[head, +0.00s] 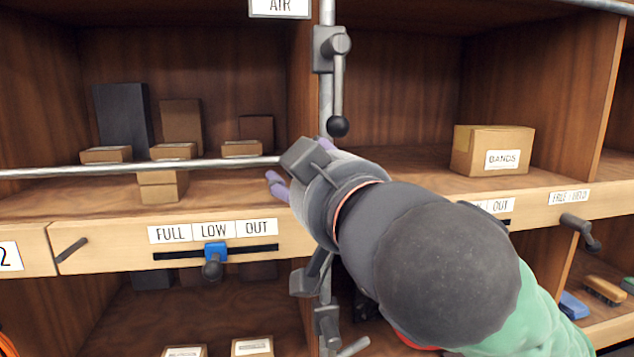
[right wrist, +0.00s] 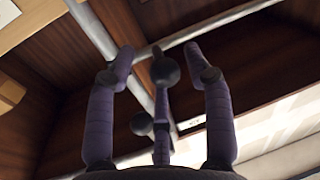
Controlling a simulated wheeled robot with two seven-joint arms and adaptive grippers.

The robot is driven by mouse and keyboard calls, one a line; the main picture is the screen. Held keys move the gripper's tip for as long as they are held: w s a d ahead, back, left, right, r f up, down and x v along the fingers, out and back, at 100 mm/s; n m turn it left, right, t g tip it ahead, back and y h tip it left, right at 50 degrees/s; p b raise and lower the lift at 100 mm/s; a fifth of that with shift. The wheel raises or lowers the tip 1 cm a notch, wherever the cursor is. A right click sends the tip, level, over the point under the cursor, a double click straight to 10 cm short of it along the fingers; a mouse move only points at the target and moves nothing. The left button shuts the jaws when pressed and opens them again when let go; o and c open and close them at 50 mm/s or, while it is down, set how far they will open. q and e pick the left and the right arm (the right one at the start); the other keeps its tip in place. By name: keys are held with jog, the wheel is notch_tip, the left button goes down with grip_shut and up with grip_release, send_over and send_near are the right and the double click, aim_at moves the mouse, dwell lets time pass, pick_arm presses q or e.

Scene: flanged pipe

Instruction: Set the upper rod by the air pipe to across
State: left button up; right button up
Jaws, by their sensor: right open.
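The vertical air pipe (head: 327,95) runs down the cabinet's middle post, below the AIR sign (head: 279,6). The upper rod (head: 338,90) hangs straight down along the pipe from its grey valve (head: 325,48) and ends in a black ball (head: 338,126). My right gripper (head: 300,167) comes from the lower right and is open just below the ball, with the forearm and wrist hiding part of the pipe. In the right wrist view a dark ball (right wrist: 166,72) shows between the spread purple fingers (right wrist: 160,75); contact cannot be told. My left gripper is out of view.
A horizontal rail (head: 140,168) crosses in front of the left shelf. A lower valve (head: 327,325) sits below my wrist. A blue slider (head: 215,252) is on the FULL/LOW/OUT strip. A BANDS box (head: 492,150) stands on the right shelf. Space right of the upper rod looks clear.

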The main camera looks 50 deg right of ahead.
jog(key=v, duration=0.6)
jog(key=shift+s, duration=0.35)
jog(key=shift+a, duration=0.15)
dwell(0.5)
